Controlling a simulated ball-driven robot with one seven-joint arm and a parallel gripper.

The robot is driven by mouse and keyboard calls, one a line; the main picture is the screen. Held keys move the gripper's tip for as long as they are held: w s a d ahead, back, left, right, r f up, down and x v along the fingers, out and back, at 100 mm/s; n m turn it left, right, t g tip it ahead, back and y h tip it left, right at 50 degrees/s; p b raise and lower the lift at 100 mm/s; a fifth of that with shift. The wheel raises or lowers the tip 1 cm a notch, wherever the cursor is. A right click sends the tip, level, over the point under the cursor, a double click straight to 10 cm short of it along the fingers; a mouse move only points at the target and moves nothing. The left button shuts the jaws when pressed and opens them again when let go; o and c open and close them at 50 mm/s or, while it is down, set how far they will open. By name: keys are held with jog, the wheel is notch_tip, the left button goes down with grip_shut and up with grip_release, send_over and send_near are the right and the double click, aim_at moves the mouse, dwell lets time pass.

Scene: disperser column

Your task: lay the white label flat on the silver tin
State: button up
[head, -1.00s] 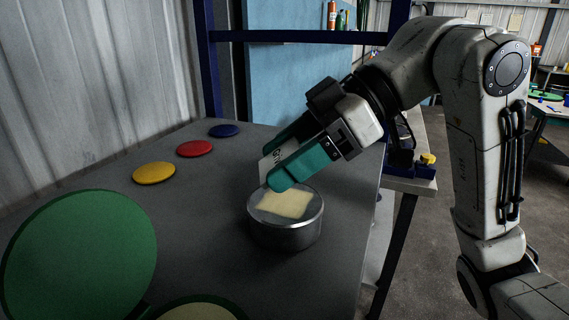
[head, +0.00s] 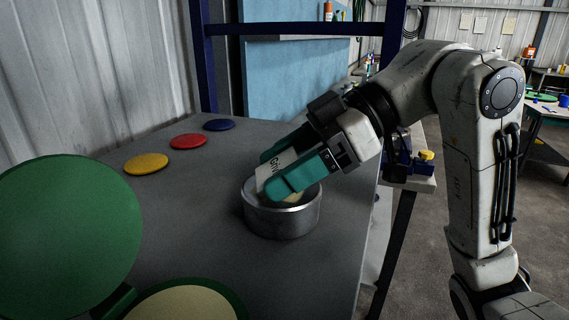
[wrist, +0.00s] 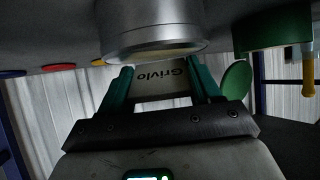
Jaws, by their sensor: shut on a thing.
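The silver tin (head: 282,221) stands upright on the grey table, with a pale cream patch (head: 293,198) on its top. My gripper (head: 272,172) has teal fingers and is shut on the white label (head: 272,180), which bears dark lettering. The label is held tilted over the tin, its lower part partly hidden behind the near finger. I cannot tell whether it touches the tin. In the wrist view the label (wrist: 163,82) sits between the fingers (wrist: 162,76), with the lettering upside down, close to the tin (wrist: 152,30).
Yellow (head: 146,164), red (head: 188,141) and blue (head: 219,125) discs lie in a row on the table (head: 190,215) left of the tin. A large green disc (head: 65,230) stands at the left front, and a cream-topped green round (head: 185,303) is at the front.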

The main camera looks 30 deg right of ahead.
jog(key=o, duration=1.1)
jog(key=v, duration=1)
jog(key=shift+d+r, duration=0.2)
jog(key=shift+d, duration=0.1)
jog(key=shift+s, duration=0.1)
